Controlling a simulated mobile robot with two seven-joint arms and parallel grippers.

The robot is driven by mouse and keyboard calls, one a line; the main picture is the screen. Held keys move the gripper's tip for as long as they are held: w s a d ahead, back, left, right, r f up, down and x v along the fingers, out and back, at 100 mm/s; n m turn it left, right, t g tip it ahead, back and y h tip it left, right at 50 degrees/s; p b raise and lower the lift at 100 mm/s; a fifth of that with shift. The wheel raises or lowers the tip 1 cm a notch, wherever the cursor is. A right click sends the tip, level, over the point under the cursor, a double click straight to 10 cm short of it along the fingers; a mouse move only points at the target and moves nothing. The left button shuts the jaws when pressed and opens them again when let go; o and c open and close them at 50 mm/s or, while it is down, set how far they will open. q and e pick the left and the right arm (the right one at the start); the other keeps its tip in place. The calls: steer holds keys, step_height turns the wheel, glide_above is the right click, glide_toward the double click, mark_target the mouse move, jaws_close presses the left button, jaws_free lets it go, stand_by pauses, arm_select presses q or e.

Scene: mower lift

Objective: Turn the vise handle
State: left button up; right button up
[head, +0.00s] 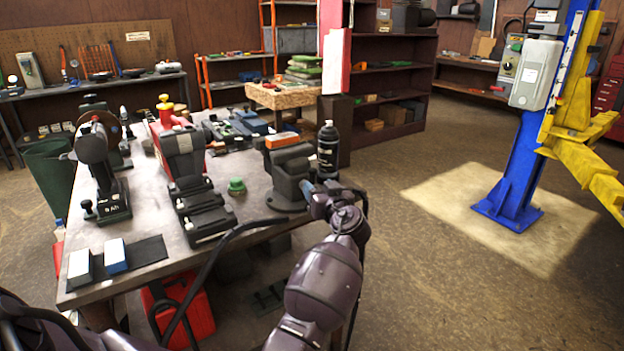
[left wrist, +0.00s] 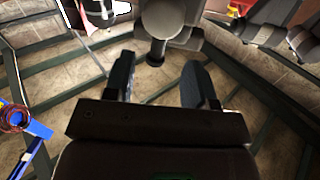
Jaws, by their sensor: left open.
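The dark grey vise (head: 289,178) stands at the right edge of the workbench. It also shows at the top of the left wrist view (left wrist: 172,18), with a short dark rod (left wrist: 156,50), apparently its handle, pointing toward my gripper. My left gripper (head: 310,190) is beside the vise on its right in the head view. In the left wrist view its two fingers (left wrist: 160,82) are apart with an empty gap between them. The rod's end lies just beyond the fingertips, roughly in line with the gap. In the head view the handle is hidden or too small to tell. My right gripper is not in view.
The workbench (head: 150,222) holds a black spray can (head: 328,148) behind the vise, a green knob-like piece (head: 236,186) and several machines. A blue and yellow lift post (head: 520,150) stands at the right. The floor between is clear.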

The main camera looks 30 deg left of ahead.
mark_target(313, 181)
arm_select(q)
steer(key=shift+x, duration=2.75)
steer(key=shift+d, duration=0.1)
steer(key=c, duration=0.9)
